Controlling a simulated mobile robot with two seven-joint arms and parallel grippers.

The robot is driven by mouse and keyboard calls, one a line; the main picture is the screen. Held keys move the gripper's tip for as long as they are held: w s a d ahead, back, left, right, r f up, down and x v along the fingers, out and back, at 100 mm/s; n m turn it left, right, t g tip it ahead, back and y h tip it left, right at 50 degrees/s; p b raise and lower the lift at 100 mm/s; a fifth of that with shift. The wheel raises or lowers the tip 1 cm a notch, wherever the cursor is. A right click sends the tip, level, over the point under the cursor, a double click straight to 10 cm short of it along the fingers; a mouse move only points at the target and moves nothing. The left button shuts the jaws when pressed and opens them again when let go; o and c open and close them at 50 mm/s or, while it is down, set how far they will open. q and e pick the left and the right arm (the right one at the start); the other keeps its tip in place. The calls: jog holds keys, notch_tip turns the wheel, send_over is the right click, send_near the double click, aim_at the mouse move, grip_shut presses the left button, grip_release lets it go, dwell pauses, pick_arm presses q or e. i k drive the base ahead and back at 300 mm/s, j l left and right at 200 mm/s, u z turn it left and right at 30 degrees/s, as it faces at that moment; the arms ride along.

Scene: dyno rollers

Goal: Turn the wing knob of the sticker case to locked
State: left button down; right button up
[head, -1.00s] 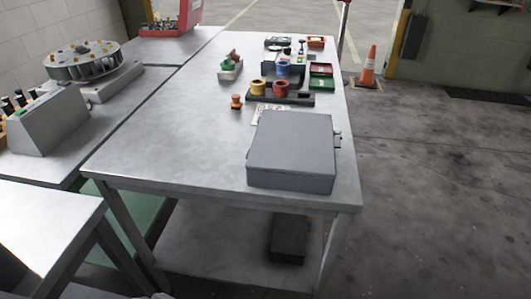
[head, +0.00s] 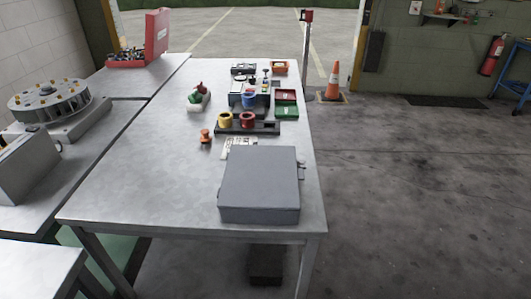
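A grey closed case (head: 259,184), which looks like the sticker case, lies flat near the front right of the metal table. A small fitting (head: 301,170), possibly the wing knob, sticks out of its right side; it is too small to tell its position. Neither of my grippers is in the head view.
The metal table (head: 140,190) has free room left of the case. Behind the case are a dark holder with yellow and red rings (head: 247,122), an orange knob (head: 206,136), and red and green trays (head: 286,110). A traffic cone (head: 333,82) stands on the floor beyond.

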aim_at(301, 164)
jog(key=l+u, duration=0.25)
jog(key=l, duration=0.2)
jog(key=k+l+u, duration=0.1)
jog(key=l+u, duration=0.2)
jog(key=l, duration=0.15)
jog(key=k+l+u, duration=0.25)
jog(key=l, duration=0.15)
jog(key=l+u, duration=0.3)
jog(key=l, duration=0.15)
